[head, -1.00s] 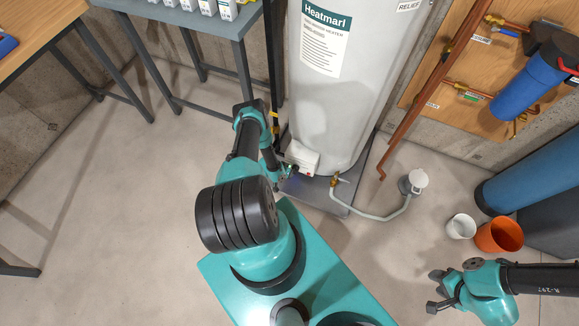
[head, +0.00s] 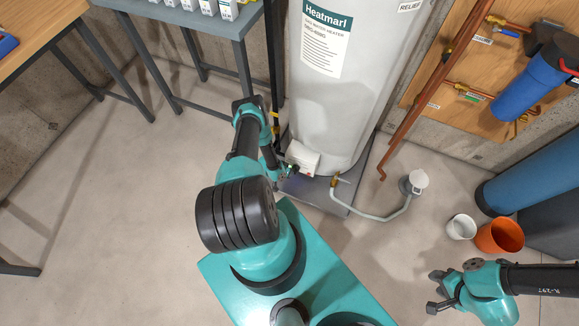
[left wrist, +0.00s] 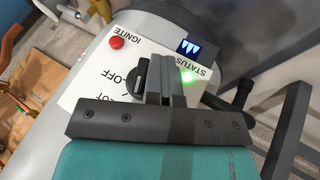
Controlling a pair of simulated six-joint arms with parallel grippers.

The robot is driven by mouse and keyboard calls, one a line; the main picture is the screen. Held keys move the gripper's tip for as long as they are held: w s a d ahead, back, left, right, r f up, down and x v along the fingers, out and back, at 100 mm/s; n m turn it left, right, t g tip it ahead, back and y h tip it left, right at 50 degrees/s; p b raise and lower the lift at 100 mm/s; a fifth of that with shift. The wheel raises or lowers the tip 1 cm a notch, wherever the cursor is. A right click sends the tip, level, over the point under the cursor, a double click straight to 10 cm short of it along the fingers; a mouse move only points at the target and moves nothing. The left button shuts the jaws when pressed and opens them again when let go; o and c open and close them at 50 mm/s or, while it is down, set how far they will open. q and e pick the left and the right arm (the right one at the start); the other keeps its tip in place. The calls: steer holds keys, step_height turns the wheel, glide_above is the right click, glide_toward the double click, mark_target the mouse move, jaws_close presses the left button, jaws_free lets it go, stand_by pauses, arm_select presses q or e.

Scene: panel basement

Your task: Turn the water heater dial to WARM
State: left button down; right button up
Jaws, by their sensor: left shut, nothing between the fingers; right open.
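The water heater (head: 345,100) is a tall grey-white tank. Its small white control box (head: 303,157) is low on its front. In the left wrist view the control panel (left wrist: 92,79) carries a red IGNITE button, a lit green STATUS light and an OFF label. The black dial (left wrist: 139,80) sits beside OFF, partly covered by my fingers; its exact setting is hard to tell. No WARM label is visible. My left gripper (left wrist: 160,66) is shut and empty, its fingertips close beside the dial; contact is unclear. My right gripper (head: 435,291) is open and empty above the floor.
A drain hose (head: 380,218) runs from the tank's base to a white floor drain (head: 415,181). A white bucket (head: 461,227) and an orange bucket (head: 500,235) stand at right. A grey table (head: 190,22) is behind the left arm. The left floor is clear.

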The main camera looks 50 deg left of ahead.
arm_select(q)
steer(key=shift+w+d+r, duration=0.3)
steer(key=shift+w+r, duration=0.05)
steer(key=shift+a, duration=0.1)
steer(key=s+a+r, duration=0.7)
steer(key=s, duration=0.1)
steer(key=shift+s, duration=0.2)
stand_by(0.4)
